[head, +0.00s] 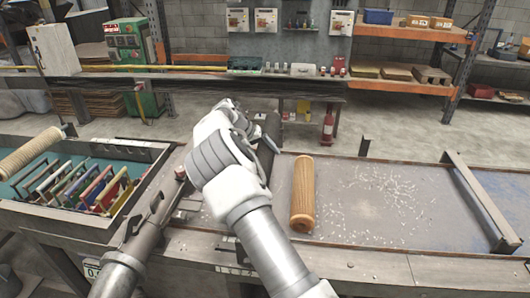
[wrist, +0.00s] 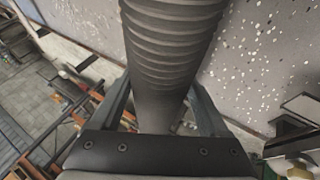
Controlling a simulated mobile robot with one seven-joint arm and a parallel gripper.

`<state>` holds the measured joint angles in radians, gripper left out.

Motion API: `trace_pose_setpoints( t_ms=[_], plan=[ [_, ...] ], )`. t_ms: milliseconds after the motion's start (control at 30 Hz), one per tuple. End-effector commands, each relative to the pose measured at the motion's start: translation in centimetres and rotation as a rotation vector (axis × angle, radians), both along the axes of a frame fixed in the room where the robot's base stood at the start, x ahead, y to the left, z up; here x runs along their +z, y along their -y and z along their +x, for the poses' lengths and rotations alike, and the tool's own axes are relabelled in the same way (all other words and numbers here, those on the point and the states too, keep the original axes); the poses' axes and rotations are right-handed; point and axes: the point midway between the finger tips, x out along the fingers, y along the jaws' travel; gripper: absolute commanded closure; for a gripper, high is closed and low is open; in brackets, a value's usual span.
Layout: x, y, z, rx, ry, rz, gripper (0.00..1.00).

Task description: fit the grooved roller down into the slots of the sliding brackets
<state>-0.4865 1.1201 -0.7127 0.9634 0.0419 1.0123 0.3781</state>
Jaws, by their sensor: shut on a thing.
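My gripper (wrist: 163,100) is shut on a dark grooved roller (wrist: 172,45), with one finger on each side of it. The roller's ribs run across the upper part of the wrist view; the end between the fingers is smooth. In the head view, my arm hides much of the gripper, and part of the dark roller (head: 269,146) shows just right of it, above the table. Small metal fittings (head: 187,208) sit by the table's left end, partly behind my arm. I cannot tell whether they are the sliding brackets; no slots show clearly.
A metal bar (head: 480,200) crosses the table's right side. At left are a tray (head: 100,222) of coloured frames and a tan ribbed roller (head: 30,152). The table's middle right is clear except for pale flakes.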

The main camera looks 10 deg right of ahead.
Motion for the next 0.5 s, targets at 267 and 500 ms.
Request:
trace_pose_setpoints(
  t_ms=[267, 500],
  plan=[
    [-1.1, 0.1, 0.1, 0.001, 0.005, -0.002, 1.0],
    [-2.2, 0.0, 0.1, 0.002, 0.004, -0.002, 1.0]
  ],
)
